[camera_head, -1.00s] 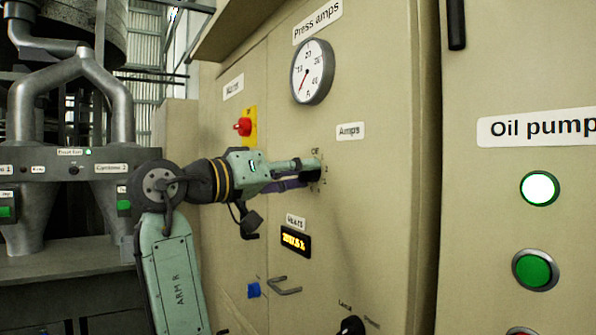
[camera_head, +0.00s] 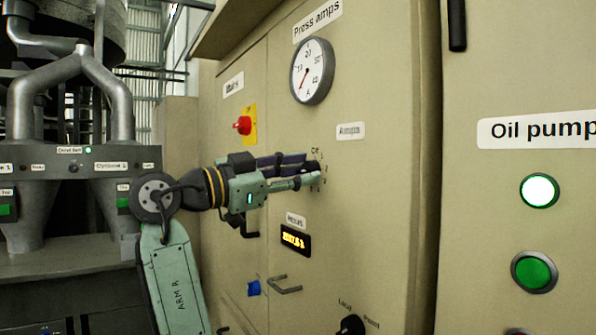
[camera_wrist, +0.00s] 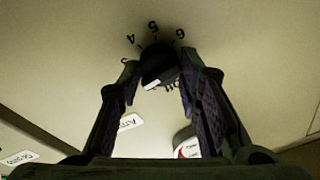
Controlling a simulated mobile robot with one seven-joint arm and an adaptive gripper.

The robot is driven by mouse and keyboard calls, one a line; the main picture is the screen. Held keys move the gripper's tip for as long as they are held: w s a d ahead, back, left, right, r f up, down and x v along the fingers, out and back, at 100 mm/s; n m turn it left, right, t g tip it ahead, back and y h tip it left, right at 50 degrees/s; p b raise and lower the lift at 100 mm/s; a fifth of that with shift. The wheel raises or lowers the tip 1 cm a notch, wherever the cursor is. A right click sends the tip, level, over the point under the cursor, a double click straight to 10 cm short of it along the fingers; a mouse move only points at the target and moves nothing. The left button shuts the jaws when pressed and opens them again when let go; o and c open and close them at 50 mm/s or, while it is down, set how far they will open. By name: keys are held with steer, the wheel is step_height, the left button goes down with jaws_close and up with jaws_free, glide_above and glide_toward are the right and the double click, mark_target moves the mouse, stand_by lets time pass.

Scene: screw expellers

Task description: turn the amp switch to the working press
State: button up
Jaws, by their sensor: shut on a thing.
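The amp switch is a small black rotary knob on the beige cabinet, below the "Amps" label (camera_head: 350,131). My gripper (camera_head: 312,172) is shut on it, and the fingers mostly hide it in the head view. In the wrist view the knob (camera_wrist: 158,62) sits between my two fingertips (camera_wrist: 160,75). Figures including 4, 5 and 6 are printed around its upper side; the other marks are partly covered. A white mark on the knob shows at its lower edge. The "Press amps" gauge (camera_head: 312,71) above has its needle at the lower left.
A red switch on a yellow plate (camera_head: 244,125) is left of the gauge. A lit hours display (camera_head: 296,240), a door handle (camera_head: 284,287) and a black selector (camera_head: 350,327) are below. The "Oil pump" panel (camera_head: 540,190) with its lamps stands at right.

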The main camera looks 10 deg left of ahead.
steer(key=m, duration=0.4)
steer(key=shift+g, duration=0.3)
steer(key=shift+m+h+p, duration=0.4)
steer(key=shift+m, duration=1.6)
steer(key=shift+g, duration=0.4)
steer(key=o, duration=1.1)
steer(key=shift+o, duration=0.2)
steer(key=v, duration=1.2)
steer(key=shift+f, duration=0.15)
